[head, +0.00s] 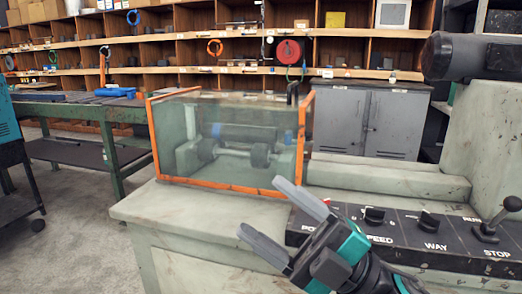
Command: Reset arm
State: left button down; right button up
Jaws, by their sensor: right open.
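My right gripper (272,213) shows at the bottom centre of the head view. Its two grey fingers are spread apart with nothing between them. It is above the near part of the grey-green machine bench (145,212), in front of the orange-framed clear guard box (222,187). The gripper's body overlaps the left end of the black control panel (465,232) in the picture. My left gripper is out of the picture. No flanged pipe can be made out clearly.
The control panel carries knobs, including a knob (427,221), and an upright lever (492,222) at the right. A dark motor-like cylinder (462,57) sits at upper right. A green workbench (112,150) stands at left. Grey cabinets (385,122) and wooden shelves stand behind. Floor (85,230) is clear at lower left.

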jog(key=w+d+f+m+t+h, duration=0.2)
jog(key=d+f+m+t+h, duration=0.35)
jog(key=f+m+h, duration=0.4)
jog(key=w+d+f+m+t+h, duration=0.2)
jog(key=d+f+m+t+h, duration=0.35)
jog(key=f+m, duration=0.55)
jog(key=s+d+f+m+g+h, duration=0.1)
jog(key=s+f+m+g+h, duration=0.2)
jog(key=s+f, duration=0.35)
jog(key=s+d+f+m+g+h, duration=0.1)
jog(key=s+f+m+g+h, duration=0.2)
jog(key=f, duration=0.6)
pick_arm(q)
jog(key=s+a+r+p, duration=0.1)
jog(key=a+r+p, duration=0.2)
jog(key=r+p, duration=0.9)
jog(key=p, duration=0.5)
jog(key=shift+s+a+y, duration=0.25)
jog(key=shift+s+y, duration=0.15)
pick_arm(e)
notch_tip(320, 180, up, 11)
jog(key=s+d+g, duration=0.1)
jog(key=s+d, duration=0.1)
jog(key=d, duration=0.1)
jog(key=shift+s+h, duration=0.3)
jog(key=shift+s, duration=0.1)
